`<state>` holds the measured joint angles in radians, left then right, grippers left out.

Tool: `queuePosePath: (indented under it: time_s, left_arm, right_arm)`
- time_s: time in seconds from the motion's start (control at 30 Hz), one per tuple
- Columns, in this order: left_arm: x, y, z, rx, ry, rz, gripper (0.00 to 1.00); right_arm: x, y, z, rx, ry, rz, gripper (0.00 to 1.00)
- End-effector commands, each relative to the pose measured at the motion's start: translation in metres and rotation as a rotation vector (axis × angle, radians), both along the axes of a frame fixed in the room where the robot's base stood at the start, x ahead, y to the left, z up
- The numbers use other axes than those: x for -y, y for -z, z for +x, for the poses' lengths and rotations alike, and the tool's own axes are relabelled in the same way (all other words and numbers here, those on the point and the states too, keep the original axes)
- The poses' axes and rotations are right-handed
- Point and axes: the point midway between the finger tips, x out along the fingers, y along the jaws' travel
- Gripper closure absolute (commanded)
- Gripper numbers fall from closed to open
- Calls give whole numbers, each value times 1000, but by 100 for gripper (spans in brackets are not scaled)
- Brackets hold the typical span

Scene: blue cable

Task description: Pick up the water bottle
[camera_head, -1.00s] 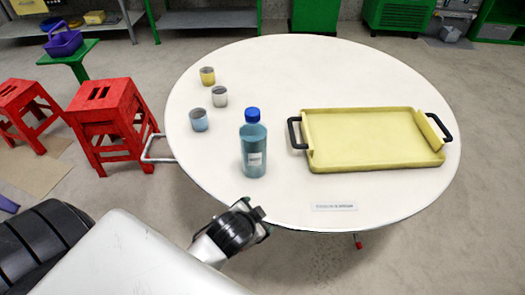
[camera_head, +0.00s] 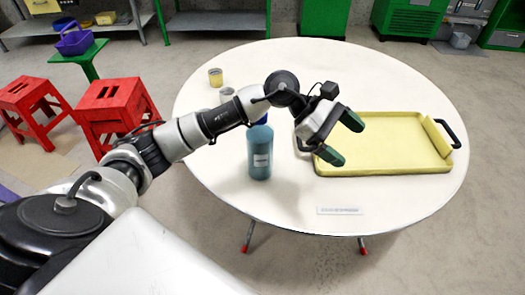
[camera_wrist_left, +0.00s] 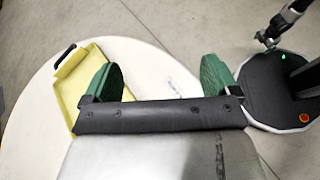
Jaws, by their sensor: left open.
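The water bottle (camera_head: 260,153), blue-green with a pale label and a blue cap, stands upright on the round white table (camera_head: 400,205). My left arm passes across its top and hides most of the cap. My left gripper (camera_head: 342,138) is open and empty, with green fingertips, to the right of the bottle over the left end of the yellow tray. In the left wrist view the two green fingers (camera_wrist_left: 158,78) are wide apart with table between them. The bottle does not show in that view. My right gripper is not in view.
The yellow tray (camera_head: 390,150) with dark handles lies on the right of the table. A yellow cup (camera_head: 216,77) and a grey cup (camera_head: 227,94) stand behind my arm. A small label strip (camera_head: 340,210) lies near the front edge. Red stools (camera_head: 117,107) stand left of the table.

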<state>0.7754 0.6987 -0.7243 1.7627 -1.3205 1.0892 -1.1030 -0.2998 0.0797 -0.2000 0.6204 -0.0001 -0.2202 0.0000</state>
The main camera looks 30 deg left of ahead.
Motion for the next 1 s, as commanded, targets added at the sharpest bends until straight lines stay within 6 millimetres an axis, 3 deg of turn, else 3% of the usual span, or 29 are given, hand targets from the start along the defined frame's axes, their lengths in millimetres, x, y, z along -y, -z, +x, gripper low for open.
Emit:
queuePosePath:
  time_s: [0.1,0.2,0.3,0.4,0.53,0.8,1.0]
  left_arm:
    - [-68,3,16,155,134,426,10]
    - [-130,-6,23,189,220,729,10]
    - [-179,-22,24,171,270,942,10]
    - [-210,-35,21,139,299,1064,10]
    - [-224,-35,18,114,316,1121,10]
    - [-224,5,18,113,315,1120,10]
    - [-224,20,18,114,315,1119,10]
  right_arm:
    - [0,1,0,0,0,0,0]
    - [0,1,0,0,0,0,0]
    - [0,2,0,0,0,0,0]
    - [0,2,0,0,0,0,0]
    - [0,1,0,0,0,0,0]
    - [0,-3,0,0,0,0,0]
    - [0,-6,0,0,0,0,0]
